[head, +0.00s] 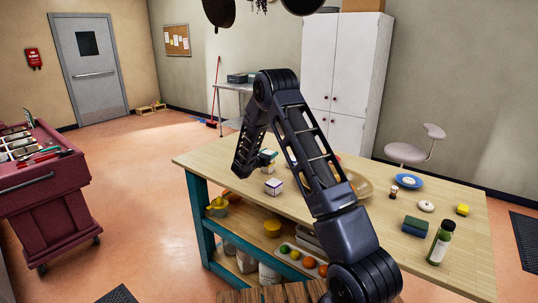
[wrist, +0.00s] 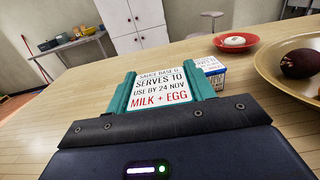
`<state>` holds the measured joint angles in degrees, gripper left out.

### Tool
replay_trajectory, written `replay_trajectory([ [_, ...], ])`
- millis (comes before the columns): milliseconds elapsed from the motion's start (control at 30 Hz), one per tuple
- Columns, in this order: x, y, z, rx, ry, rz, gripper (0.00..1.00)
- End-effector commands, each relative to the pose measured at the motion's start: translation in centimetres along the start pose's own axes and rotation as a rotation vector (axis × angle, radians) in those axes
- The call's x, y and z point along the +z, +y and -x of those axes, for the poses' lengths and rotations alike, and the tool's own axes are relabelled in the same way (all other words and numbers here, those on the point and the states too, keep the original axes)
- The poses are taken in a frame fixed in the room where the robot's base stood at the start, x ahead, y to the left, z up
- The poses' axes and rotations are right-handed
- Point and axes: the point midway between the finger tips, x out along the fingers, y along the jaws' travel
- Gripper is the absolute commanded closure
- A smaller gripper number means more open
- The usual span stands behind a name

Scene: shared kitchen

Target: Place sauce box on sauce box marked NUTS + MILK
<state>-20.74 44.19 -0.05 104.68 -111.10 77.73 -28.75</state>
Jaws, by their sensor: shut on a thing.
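In the wrist view the teal fingers of my gripper (wrist: 162,78) are shut on a white sauce box (wrist: 160,91) whose label reads MILK + EGG. In the head view my gripper (head: 264,160) is small, partly behind my arm, above the left part of the table. A second white and blue sauce box (head: 273,187) stands on the table, slightly nearer the head camera. A box with a partly hidden "SERVES" label (wrist: 210,64) shows just right of and beyond the held box in the wrist view. Its ingredient line is not readable.
The wooden table (head: 210,161) carries a shallow bowl (head: 362,188), a blue plate (head: 408,181), a green bottle (head: 440,243) and a sponge (head: 415,226) to the right. The wrist view shows a red plate (wrist: 248,46) and a bowl with dark fruit (wrist: 262,62) at right. The tabletop at left is clear.

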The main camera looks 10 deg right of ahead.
Motion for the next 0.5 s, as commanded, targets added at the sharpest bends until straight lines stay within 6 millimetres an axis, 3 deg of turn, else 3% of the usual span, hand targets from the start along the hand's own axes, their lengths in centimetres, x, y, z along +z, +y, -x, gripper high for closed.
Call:
replay_trajectory([
  [167, -0.34, 0.0, 0.0, 0.0, 0.0, 0.001, 0.73],
  [200, -0.3, -0.01, -0.01, 0.0, 0.0, 0.0, 0.39],
  [267, -0.29, -0.01, -0.01, 0.0, 0.001, 0.0, 0.27],
  [500, -0.28, -0.01, -0.01, 0.0, 0.0, 0.001, 0.25],
])
